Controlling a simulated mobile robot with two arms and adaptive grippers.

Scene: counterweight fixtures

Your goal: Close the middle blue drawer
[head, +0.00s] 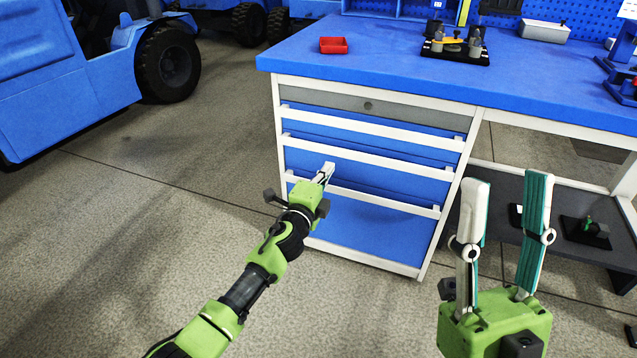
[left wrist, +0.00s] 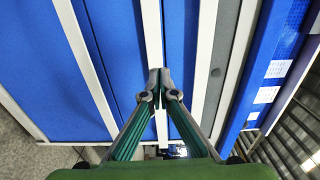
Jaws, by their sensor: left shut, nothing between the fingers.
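The drawer cabinet (head: 277,128) under the bench has a grey top drawer (head: 400,110) and blue drawers with white handle bars. The middle blue drawer (head: 400,180) is behind and beside my left gripper (head: 328,168); how far it stands out is hard to tell. My left gripper is shut and empty, its tips in front of the drawer fronts. In the left wrist view its tips (left wrist: 160,78) meet over a white handle bar (left wrist: 152,35); contact cannot be told. My right gripper (head: 507,180) is open and empty, in front of the cabinet's right side.
A grey shelf (head: 545,225) is under the bench at right. A blue vehicle (head: 70,80) stands at left. The floor (head: 150,220) left of the cabinet is clear.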

